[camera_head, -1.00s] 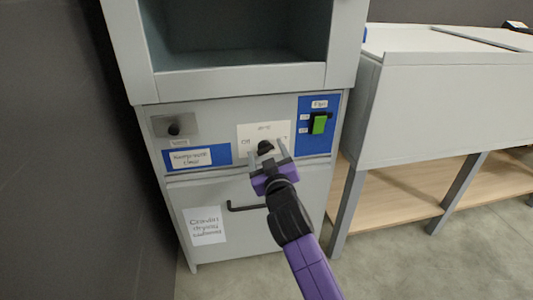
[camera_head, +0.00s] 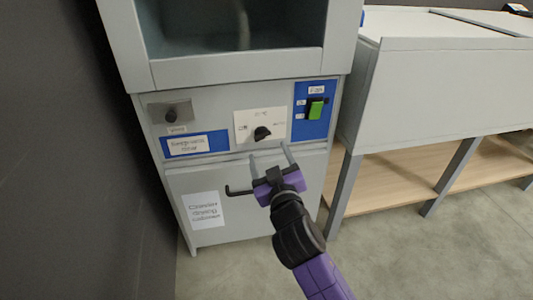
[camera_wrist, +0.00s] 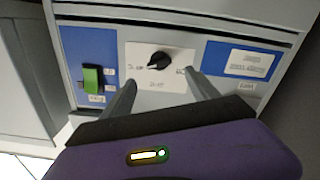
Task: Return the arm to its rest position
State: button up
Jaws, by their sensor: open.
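My purple and black gripper (camera_head: 270,160) is in front of the grey cabinet (camera_head: 235,95), below its control panel. Its two grey fingers are apart and nothing is between them. The black knob (camera_head: 262,133) sits on a white plate just above the fingertips in the head view. In the wrist view the knob (camera_wrist: 159,60) shows beyond and between the fingers (camera_wrist: 155,90), clear of them. My arm reaches up from the bottom right of the head view.
A green switch (camera_head: 316,109) is on a blue panel right of the knob. A black door handle (camera_head: 238,191) is close behind the gripper. A grey bench (camera_head: 440,80) with a wooden lower shelf (camera_head: 395,190) stands right. A dark wall (camera_head: 60,150) is left. Floor shows at lower right.

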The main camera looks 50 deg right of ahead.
dwell(0.3)
jog(key=s+a+f+n+t+y, duration=0.2)
jog(key=s+a+n+t+y, duration=0.35)
jog(key=s+a, duration=0.7)
jog(key=s+a+f+m+g+y, duration=0.1)
jog(key=s+a+f+g+y, duration=0.15)
jog(key=s, duration=0.45)
jog(key=s+a+f+m+g+y, duration=0.1)
jog(key=s+a, duration=0.2)
jog(key=s, duration=0.4)
jog(key=s+a+f+m+g+y, duration=0.1)
jog(key=s+a+f+g, duration=0.15)
jog(key=s, duration=0.45)
notch_tip(320, 180, up, 35)
jog(key=p, duration=3.4)
jog(key=shift+s+p, duration=0.25)
jog(key=shift+p, duration=0.05)
